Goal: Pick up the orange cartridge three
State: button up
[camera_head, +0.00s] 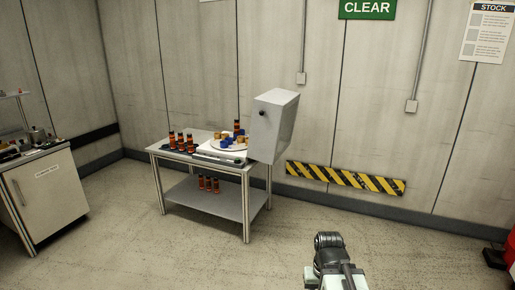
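Several orange cartridges with dark caps show, all small. A row of them (180,143) stands upright at the left of the table top. One more cartridge (237,129) stands among blue and yellow pieces near the grey box. Several others (208,184) stand on the table's lower shelf. I cannot make out any numbers, so I cannot tell which is cartridge three. My gripper (328,242) is at the bottom, right of centre, well apart from the table. Its fingers cannot be made out clearly. I see nothing held in it.
The grey metal table (212,199) stands by the back wall. A tilted grey box (274,125) rises at its right end. A white cabinet (50,200) stands at the left. A red object (510,252) is at the right edge. The floor between is clear.

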aim_at(180, 137)
jog(key=u, duration=0.35)
jog(key=i, duration=2.4)
jog(key=u, duration=0.25)
jog(key=i, duration=2.15)
jog(key=z, duration=0.3)
